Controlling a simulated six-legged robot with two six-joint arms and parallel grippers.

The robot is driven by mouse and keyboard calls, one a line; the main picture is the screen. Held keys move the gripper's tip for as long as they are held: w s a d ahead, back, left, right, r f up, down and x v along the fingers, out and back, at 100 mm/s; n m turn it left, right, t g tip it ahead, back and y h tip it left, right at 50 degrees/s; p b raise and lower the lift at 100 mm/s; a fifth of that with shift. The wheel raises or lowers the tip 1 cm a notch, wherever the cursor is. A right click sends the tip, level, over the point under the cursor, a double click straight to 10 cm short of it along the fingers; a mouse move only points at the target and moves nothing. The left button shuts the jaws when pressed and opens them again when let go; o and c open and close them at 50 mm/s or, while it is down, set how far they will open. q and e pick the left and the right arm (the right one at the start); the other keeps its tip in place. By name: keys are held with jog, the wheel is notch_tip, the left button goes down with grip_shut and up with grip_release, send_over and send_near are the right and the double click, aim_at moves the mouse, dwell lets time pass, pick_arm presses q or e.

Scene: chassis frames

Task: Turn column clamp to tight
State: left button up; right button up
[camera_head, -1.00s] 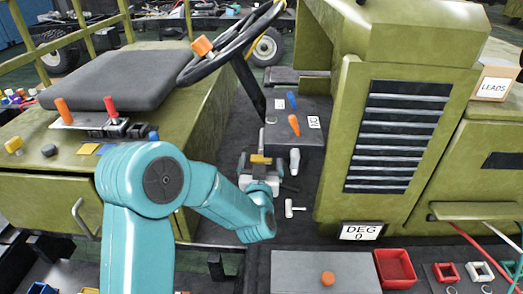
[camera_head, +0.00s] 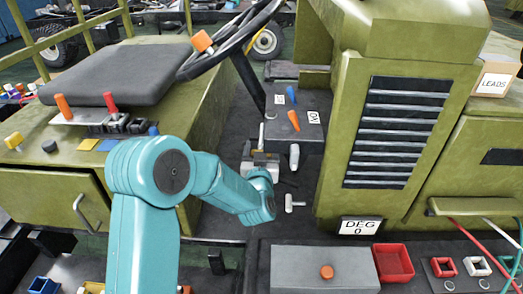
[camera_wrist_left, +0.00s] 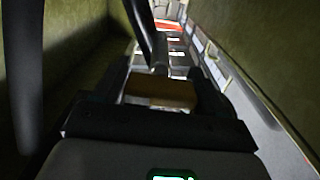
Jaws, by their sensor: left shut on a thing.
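My left gripper (camera_head: 261,157) is at the foot of the dark steering column, small and partly covered by my forearm in the head view. In the left wrist view, a brown-yellow block (camera_wrist_left: 160,92) sits between the dark fingers, and the gripper is shut on it. The block appears to be the handle of the column clamp, with a grey rod rising behind it. The clamp's body and its tight or loose marks cannot be made out. My right gripper is not in view.
The steering wheel (camera_head: 230,42) stands above. Orange and blue levers (camera_head: 293,119) and a white-grey knob (camera_head: 294,156) are close right of the gripper. A white T-handle (camera_head: 294,203) is below right.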

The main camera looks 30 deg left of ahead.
pick_arm(q)
jog(key=shift+f+m+b, duration=0.1)
jog(key=shift+m+b, duration=0.55)
jog(key=shift+m, duration=0.45)
jog(key=shift+m+b, duration=0.3)
jog(key=shift+m, duration=0.6)
jog(key=m, duration=0.2)
jog(key=shift+d+m, duration=0.1)
jog(key=shift+m, duration=0.2)
jog(key=m, duration=0.2)
jog(key=shift+w+m, duration=0.1)
jog(key=shift+m, duration=0.3)
jog(key=m, duration=0.4)
jog(key=shift+f+m, duration=0.1)
jog(key=shift+m, duration=2)
